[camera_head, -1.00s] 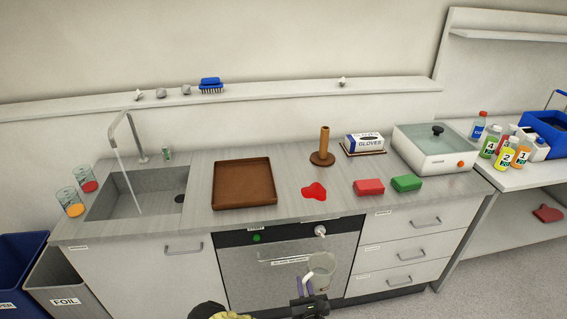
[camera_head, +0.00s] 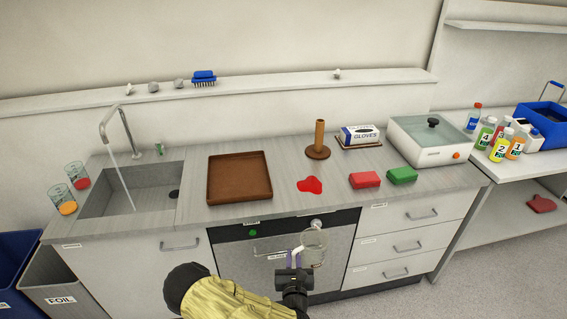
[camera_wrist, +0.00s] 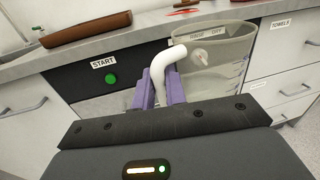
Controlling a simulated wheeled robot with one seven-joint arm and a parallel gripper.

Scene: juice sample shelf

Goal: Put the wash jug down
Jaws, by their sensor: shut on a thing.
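The wash jug (camera_head: 314,243) is a clear, greyish jug with a pale handle. It is in the air in front of the dishwasher-like machine, near the counter's front edge in the picture. In the wrist view the jug (camera_wrist: 215,60) stands large at upper right, its white curved handle between my purple fingers. My gripper (camera_head: 294,260) is shut on that handle; it also shows in the wrist view (camera_wrist: 160,92). The jug looks roughly upright; its underside is hidden.
On the counter (camera_head: 240,211) are a brown tray (camera_head: 238,198), a red puddle (camera_head: 310,185), red (camera_head: 364,180) and green (camera_head: 402,175) sponges and a wooden post (camera_head: 319,140). Water runs into the sink (camera_head: 110,204) at left. Bare counter lies between tray and puddle.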

